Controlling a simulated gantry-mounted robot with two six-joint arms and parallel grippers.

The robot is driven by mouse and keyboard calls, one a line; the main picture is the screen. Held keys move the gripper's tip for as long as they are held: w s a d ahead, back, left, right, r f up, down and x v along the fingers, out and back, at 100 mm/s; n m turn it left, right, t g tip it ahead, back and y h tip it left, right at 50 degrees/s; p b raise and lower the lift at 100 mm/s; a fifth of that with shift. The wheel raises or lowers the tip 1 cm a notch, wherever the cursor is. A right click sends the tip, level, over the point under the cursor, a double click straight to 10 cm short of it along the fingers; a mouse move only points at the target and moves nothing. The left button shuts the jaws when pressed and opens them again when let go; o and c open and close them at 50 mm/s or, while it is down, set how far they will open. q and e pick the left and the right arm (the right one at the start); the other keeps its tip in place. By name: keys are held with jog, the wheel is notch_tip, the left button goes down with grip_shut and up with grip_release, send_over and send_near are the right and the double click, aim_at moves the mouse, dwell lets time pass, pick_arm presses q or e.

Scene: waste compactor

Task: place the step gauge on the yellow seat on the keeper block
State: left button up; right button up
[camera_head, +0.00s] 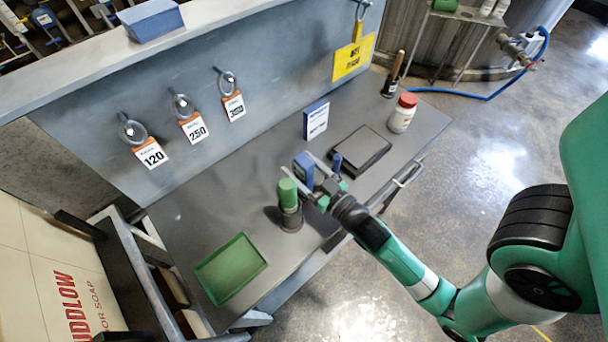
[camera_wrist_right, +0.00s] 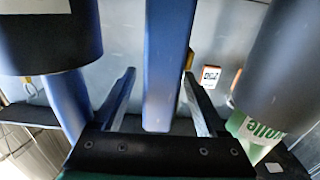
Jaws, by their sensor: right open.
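My right gripper (camera_head: 322,170) is open over the bench, its fingers pointing toward the wall. In the right wrist view a tall blue bar (camera_wrist_right: 167,60) stands between the two open fingers (camera_wrist_right: 160,105); I cannot tell whether they touch it. In the head view a blue piece (camera_head: 303,172) shows at the fingers, partly covered by them. It may be the step gauge, but I cannot be sure. A flat dark block (camera_head: 360,151) lies just beyond the gripper; I cannot tell whether it is the keeper block. No yellow seat is visible. My left gripper is out of view.
A green-topped grey cylinder (camera_head: 290,203) stands close left of the gripper. A green tray (camera_head: 230,268) lies at the bench's near left. The bench's left middle is clear.

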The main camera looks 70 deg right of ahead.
jog(key=shift+x, duration=1.05)
grip_shut()
